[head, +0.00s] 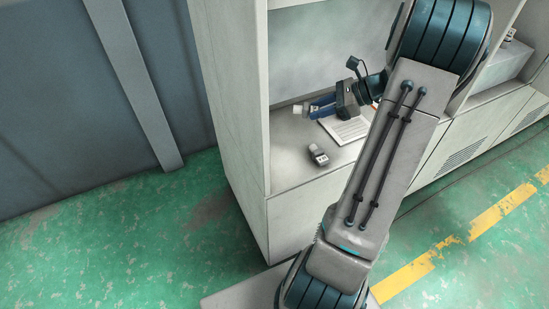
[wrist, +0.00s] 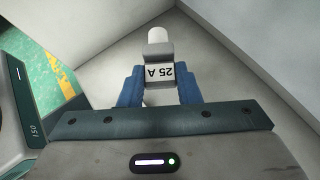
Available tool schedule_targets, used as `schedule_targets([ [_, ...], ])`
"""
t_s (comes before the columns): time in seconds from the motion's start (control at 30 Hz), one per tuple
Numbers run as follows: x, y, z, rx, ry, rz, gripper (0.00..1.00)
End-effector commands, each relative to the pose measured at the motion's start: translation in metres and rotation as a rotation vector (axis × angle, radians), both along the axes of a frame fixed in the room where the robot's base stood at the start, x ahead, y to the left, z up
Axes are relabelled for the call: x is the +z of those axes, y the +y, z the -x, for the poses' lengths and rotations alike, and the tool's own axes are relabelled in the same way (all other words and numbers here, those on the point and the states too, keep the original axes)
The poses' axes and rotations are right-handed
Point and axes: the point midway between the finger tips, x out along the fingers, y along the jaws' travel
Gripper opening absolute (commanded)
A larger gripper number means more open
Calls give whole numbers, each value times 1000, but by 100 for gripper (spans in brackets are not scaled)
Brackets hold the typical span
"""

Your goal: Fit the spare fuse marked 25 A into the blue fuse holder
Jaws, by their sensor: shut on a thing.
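My gripper (head: 314,108) is inside the open cabinet compartment, above its floor. In the wrist view its blue fingers (wrist: 160,86) are shut on a grey and white fuse (wrist: 159,56). The fuse's white label reads 25 A, upside down in that view, and a white rounded end points away from the gripper. The held fuse (head: 299,109) also shows small at the fingertips in the head view. No blue fuse holder can be made out in either view.
A second small grey piece with a pale label (head: 319,156) lies on the compartment floor, its marking unreadable. A printed sheet (head: 347,129) lies behind it, partly hidden by my arm. The cabinet's side wall (head: 232,110) stands left of the gripper. A grey box (head: 502,65) sits at right.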

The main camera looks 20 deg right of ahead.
Motion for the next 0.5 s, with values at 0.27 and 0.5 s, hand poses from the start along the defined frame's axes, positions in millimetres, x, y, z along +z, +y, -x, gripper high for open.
schedule_targets([
  [0.27, -20, 28, 13, -37, 2, -3, 0],
  [0.5, -52, 73, 39, -36, 3, -3, 0],
])
